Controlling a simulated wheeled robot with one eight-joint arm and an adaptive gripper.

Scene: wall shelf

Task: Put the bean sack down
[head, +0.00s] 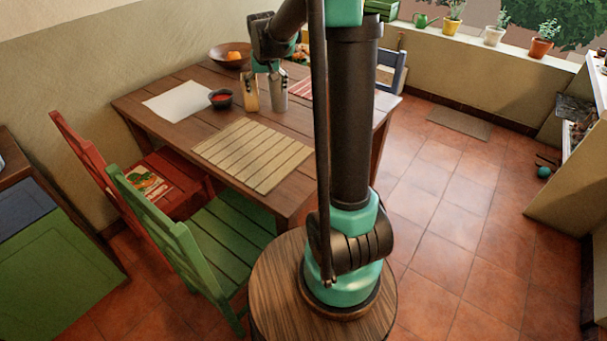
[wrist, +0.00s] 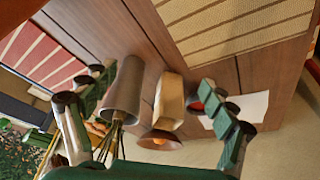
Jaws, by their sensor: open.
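A small tan packet, seemingly the bean sack (head: 250,95), stands upright on the wooden table (head: 180,78). In the wrist view the sack (wrist: 170,98) is between the spread fingers, beside a grey metal cylinder (wrist: 125,88) with thin utensils at its open end. The cylinder (head: 279,98) stands just right of the sack in the head view. My gripper (head: 265,72) is open above them; it also shows in the wrist view (wrist: 150,82). No finger visibly clamps the sack. I cannot tell whether a finger touches it.
A dark bowl with red contents (head: 221,98) is left of the sack. A white sheet (head: 178,101), a striped placemat (head: 252,155) and a wooden bowl (head: 226,56) with orange fruit are on the table. Red (head: 90,160) and green (head: 165,220) chairs stand at its near left side.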

